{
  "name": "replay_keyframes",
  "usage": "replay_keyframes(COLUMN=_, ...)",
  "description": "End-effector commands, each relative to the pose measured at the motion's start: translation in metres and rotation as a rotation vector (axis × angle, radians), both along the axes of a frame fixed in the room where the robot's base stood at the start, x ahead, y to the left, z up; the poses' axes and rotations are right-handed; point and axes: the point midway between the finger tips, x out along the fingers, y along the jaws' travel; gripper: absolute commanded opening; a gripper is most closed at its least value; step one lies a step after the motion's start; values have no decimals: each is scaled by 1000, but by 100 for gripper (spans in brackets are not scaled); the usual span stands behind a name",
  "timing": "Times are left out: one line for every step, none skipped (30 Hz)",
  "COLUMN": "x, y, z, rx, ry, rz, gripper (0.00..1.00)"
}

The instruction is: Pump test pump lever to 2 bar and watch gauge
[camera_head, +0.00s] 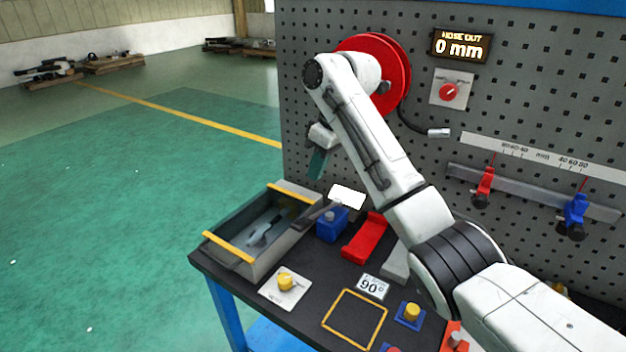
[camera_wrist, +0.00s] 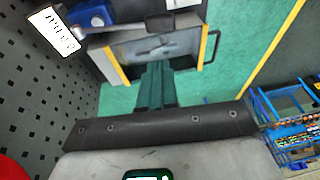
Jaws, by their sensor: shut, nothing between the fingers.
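The test pump has an open grey tank (camera_head: 288,247) with yellow edge strips, at the table's back left. A blue pump body (camera_head: 332,226) stands at its right. The grey lever (camera_head: 320,212) slants down-left over the tank and ends in a dark grip, which also shows in the wrist view (camera_wrist: 160,23). A white plate (camera_head: 346,197) sits above the blue body; its dark marks in the wrist view (camera_wrist: 55,30) are unreadable. I cannot read any gauge. My gripper (camera_head: 317,177) has teal fingers, shut and empty, pointing down above the lever and apart from it.
A red block (camera_head: 365,238), a yellow knob (camera_head: 286,281) on a plate and a yellow-outlined square (camera_head: 355,318) share the dark tabletop. A pegboard (camera_head: 520,95) with a red reel (camera_head: 398,68) rises behind. A blue rack (camera_wrist: 290,115) stands off the table. Green floor lies left.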

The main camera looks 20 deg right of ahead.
Motion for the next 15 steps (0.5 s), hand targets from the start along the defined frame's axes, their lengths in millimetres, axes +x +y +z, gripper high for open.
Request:
replay_keyframes(x=1, y=2, z=-8, rx=-1, ry=5, rz=0, gripper=0)
replay_keyframes(x=1, y=4, z=-13, rx=0, ry=5, rz=0, gripper=0)
replay_keyframes(x=3, y=5, z=-20, rx=-1, ry=6, rz=0, gripper=0)
replay_keyframes(x=4, y=7, z=-26, rx=-1, ry=5, rz=0, gripper=0)
replay_keyframes(x=5, y=8, z=-31, rx=-1, ry=5, rz=0, gripper=0)
replay_keyframes(x=6, y=10, z=-39, rx=-1, ry=5, rz=0, gripper=0)
replay_keyframes(x=7, y=12, z=-45, rx=-1, ry=6, rz=0, gripper=0)
replay_keyframes(x=8, y=13, z=-50, rx=-1, ry=5, rz=0, gripper=0)
replay_keyframes(x=10, y=15, z=-58, rx=-1, ry=5, rz=-1, gripper=0)
replay_keyframes(x=11, y=17, z=-63, rx=-1, ry=6, rz=-1, gripper=0)
replay_keyframes(x=12, y=18, z=-69, rx=-1, ry=5, rz=0, gripper=0)
replay_keyframes(x=13, y=20, z=-76, rx=-1, ry=6, rz=-1, gripper=0)
replay_keyframes(x=14, y=21, z=-81, rx=-1, ry=4, rz=0, gripper=0)
replay_keyframes(x=13, y=22, z=-85, rx=-2, ry=5, rz=0, gripper=0)
replay_keyframes(x=12, y=23, z=-91, rx=-1, ry=3, rz=1, gripper=0)
